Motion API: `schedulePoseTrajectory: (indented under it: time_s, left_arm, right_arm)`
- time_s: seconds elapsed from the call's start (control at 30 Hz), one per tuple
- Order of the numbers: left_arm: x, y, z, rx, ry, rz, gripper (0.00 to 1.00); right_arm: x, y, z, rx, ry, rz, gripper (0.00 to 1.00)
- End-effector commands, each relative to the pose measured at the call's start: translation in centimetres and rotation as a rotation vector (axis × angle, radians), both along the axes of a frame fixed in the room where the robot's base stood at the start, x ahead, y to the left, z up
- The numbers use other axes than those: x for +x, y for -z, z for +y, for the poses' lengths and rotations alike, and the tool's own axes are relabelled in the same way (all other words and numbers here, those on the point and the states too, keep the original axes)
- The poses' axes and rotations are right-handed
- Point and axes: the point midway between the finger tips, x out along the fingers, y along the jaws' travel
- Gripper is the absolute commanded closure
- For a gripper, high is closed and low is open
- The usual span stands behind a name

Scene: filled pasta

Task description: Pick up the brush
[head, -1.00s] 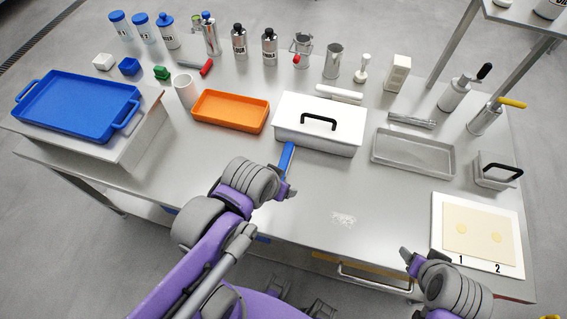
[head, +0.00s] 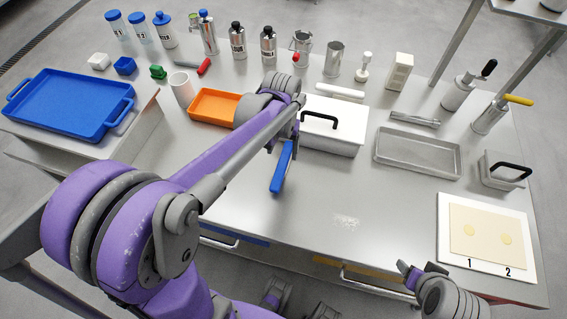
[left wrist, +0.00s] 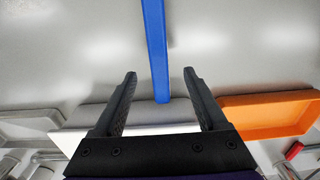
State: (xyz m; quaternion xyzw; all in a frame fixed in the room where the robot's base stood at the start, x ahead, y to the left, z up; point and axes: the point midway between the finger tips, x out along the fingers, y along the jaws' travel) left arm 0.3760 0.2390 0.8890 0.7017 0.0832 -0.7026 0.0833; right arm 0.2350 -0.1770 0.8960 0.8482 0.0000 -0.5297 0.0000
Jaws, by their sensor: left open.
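A long flat blue strip (head: 283,167), which looks like the brush, lies on the table in front of the white lidded box. I cannot make out bristles. My left gripper (head: 297,117) is over its far end, beside the box, partly hidden by my arm. In the left wrist view the gripper (left wrist: 160,74) is open, and the blue strip (left wrist: 155,40) runs down the picture with its end between the two fingers, apart from both. My right gripper (head: 411,277) is at the table's front edge at lower right; its opening is unclear.
The white box (head: 333,130) with a black handle stands close to my left gripper. An orange tray (head: 213,105) is left of it and a grey metal tray (head: 418,153) right. A white board (head: 488,262) lies at front right. The front middle table is clear.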

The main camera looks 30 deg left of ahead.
Motion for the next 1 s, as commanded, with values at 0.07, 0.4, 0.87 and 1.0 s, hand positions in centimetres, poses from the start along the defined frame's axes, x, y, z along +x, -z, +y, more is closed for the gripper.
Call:
schedulePoseTrajectory:
  time_s: [0.07, 0.4, 0.87, 1.0]
  left_arm:
    - [0.0, 1.1, 0.0, 0.000, 0.000, 0.000, 0.25]
    - [0.4, 4.7, -0.1, 0.000, 0.001, -0.001, 0.25]
    - [0.4, 7.1, -0.1, 0.000, 0.001, -0.001, 0.25]
    - [0.4, 7.1, -0.1, 0.000, 0.001, -0.001, 0.50]
  right_arm:
    - [0.0, 0.2, 0.0, 0.000, 0.000, 0.001, 0.33]
    - [-0.1, 0.4, 0.0, 0.000, 0.000, 0.002, 0.33]
    - [-0.1, 0.6, 0.0, 0.000, 0.000, 0.003, 0.33]
    - [-0.1, 0.6, 0.0, 0.000, 0.000, 0.002, 0.33]
